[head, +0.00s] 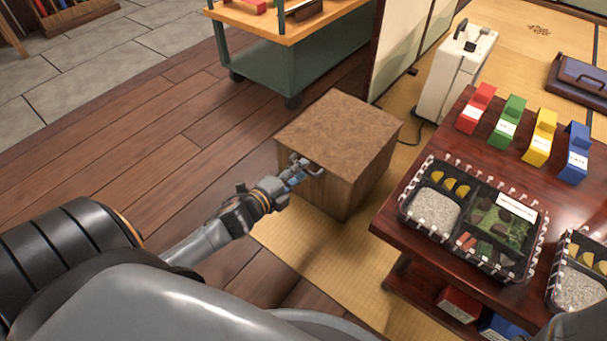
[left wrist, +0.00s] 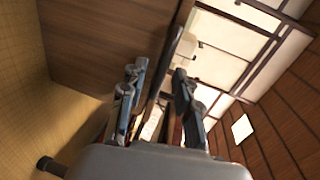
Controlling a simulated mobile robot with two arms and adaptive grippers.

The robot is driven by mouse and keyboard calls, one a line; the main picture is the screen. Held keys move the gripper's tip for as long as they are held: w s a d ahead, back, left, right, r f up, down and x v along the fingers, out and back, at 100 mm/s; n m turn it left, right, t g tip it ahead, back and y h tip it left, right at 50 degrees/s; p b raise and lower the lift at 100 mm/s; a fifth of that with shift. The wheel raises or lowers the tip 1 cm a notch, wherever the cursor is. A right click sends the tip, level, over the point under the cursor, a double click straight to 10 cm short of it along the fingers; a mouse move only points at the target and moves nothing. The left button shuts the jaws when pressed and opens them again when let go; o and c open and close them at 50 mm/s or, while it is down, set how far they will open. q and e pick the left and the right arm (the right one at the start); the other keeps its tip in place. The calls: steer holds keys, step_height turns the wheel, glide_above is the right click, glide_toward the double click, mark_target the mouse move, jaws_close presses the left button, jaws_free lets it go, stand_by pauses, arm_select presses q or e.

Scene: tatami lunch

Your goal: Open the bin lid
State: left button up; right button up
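The bin is a square wooden box (head: 340,190) on the tatami in the head view. Its brown lid (head: 340,128) lies flat on top and looks closed. My left gripper (head: 305,168) is at the lid's near edge, on the side facing me. In the left wrist view its two fingers (left wrist: 158,95) stand apart, with a thin dark edge or bar (left wrist: 165,75) between them. I cannot tell whether either finger touches it. The bin's wooden side (left wrist: 105,40) fills the upper left there. My right gripper is not in view.
A dark red table (head: 400,245) with lunch trays (head: 408,222) and coloured blocks (head: 508,120) stands to the right. A white case (head: 455,75) and a green cart (head: 285,60) stand behind the bin. The plank floor (head: 150,120) to the left is clear.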

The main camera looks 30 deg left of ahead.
arm_select(q)
steer(key=shift+b+x, duration=0.35)
steer(key=shift+x, duration=0.8)
jaws_close()
steer(key=shift+d, duration=0.1)
